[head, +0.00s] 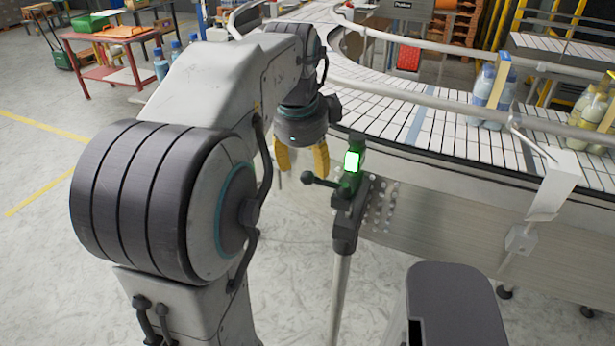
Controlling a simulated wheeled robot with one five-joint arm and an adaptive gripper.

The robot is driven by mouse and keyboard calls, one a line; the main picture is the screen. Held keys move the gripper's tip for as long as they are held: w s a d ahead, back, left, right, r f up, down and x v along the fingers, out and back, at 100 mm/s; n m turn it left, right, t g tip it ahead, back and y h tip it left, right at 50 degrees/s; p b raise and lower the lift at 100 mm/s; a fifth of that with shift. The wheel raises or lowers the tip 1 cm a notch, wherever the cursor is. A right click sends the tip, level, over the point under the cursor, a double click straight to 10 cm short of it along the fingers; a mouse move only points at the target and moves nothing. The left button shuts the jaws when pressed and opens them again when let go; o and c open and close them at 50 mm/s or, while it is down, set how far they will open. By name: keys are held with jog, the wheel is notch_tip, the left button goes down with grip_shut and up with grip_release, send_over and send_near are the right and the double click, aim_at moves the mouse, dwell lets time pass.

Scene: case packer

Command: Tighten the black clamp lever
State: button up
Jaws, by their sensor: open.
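The black clamp lever (321,182) has a round ball knob at its left end. It sticks out to the left from a black clamp on top of a grey post, beside the conveyor. My gripper (301,172) points down with its two yellow fingers apart. In the head view the knob shows between and just below the fingertips, nearer the right finger. I cannot tell the depth gap between the fingers and the knob. Nothing shows held between the fingers.
A green-lit sensor (352,162) sits on the clamp, close to my right finger. The curved conveyor (440,130) with its rail runs behind and to the right, carrying bottles (484,90). A white bracket (556,185) hangs over its edge.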

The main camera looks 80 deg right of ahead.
aim_at(308, 174)
jog(key=shift+p+x, duration=1.55)
jog(key=shift+x, duration=1.9)
jog(key=shift+o, duration=0.2)
grip_shut()
